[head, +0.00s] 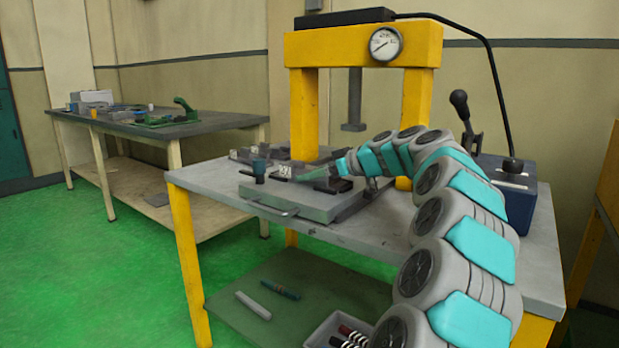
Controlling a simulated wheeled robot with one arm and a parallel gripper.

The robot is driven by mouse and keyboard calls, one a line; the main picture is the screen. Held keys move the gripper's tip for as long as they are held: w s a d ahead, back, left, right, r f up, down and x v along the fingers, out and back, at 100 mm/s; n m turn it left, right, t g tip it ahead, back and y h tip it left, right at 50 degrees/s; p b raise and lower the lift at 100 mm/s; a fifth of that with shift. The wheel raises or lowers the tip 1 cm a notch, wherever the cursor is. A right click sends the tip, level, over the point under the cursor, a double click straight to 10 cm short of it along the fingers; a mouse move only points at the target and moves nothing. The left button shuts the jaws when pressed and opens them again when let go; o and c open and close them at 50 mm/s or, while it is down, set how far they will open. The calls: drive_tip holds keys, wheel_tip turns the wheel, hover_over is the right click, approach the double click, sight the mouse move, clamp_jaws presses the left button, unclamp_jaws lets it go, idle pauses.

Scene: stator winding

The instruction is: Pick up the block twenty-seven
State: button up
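A small pale block (284,171) with a dark printed marking stands on the grey plate of the press table. The marking is too small to read surely as twenty-seven. My gripper (305,174) reaches in from the right, low over the plate, with its tips close to the block's right side. I cannot tell whether the fingers touch the block or how far apart they are. A dark blue-green cylindrical piece (259,171) stands just left of the block.
A yellow press frame (303,115) with a gauge rises behind the plate (300,208). Dark blocks (247,155) lie behind it. A blue lever box (508,190) stands at the right. The lower shelf (325,287) holds rods and a bin. Another workbench (150,130) stands at the left.

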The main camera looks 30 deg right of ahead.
clamp_jaws()
idle(0.4)
idle(0.4)
